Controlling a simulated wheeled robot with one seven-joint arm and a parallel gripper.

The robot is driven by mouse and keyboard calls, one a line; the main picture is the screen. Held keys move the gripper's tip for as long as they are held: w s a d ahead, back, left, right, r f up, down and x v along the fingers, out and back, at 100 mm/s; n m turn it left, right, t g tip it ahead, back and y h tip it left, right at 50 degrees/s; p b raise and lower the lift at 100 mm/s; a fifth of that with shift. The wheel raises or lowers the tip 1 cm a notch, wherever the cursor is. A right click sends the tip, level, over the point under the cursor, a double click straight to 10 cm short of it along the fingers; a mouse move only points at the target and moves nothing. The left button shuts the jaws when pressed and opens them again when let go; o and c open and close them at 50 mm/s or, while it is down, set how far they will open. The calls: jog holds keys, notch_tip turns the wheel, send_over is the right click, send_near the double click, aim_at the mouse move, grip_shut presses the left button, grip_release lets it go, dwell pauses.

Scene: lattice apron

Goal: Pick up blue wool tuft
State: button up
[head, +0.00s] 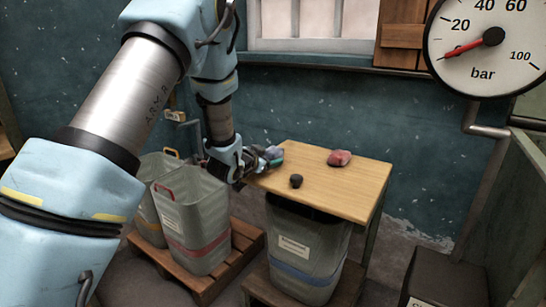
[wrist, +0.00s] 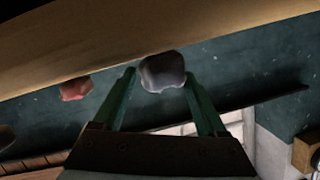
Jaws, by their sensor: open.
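The blue wool tuft (head: 273,152) is a small grey-blue lump at the left end of the wooden table top (head: 330,192). In the wrist view the tuft (wrist: 162,71) sits between the tips of my two green fingers, near the table surface. My gripper (head: 266,161) is open at the table's left edge, with a finger on each side of the tuft. I cannot tell whether the fingers touch it. My gripper also shows in the wrist view (wrist: 160,77). In the head view the gripper partly hides the tuft.
A red tuft (head: 339,157) and a black tuft (head: 296,181) lie on the table to the right. Under it stands a bin with a blue band (head: 305,265). A red-banded bin (head: 195,245) and another bin (head: 148,205) stand on a pallet (head: 232,262) to the left.

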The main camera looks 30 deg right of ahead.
jog(key=shift+x, duration=0.85)
jog(key=shift+c, duration=0.2)
jog(key=shift+r, duration=0.1)
jog(key=c, duration=1)
jog(key=shift+o, duration=0.2)
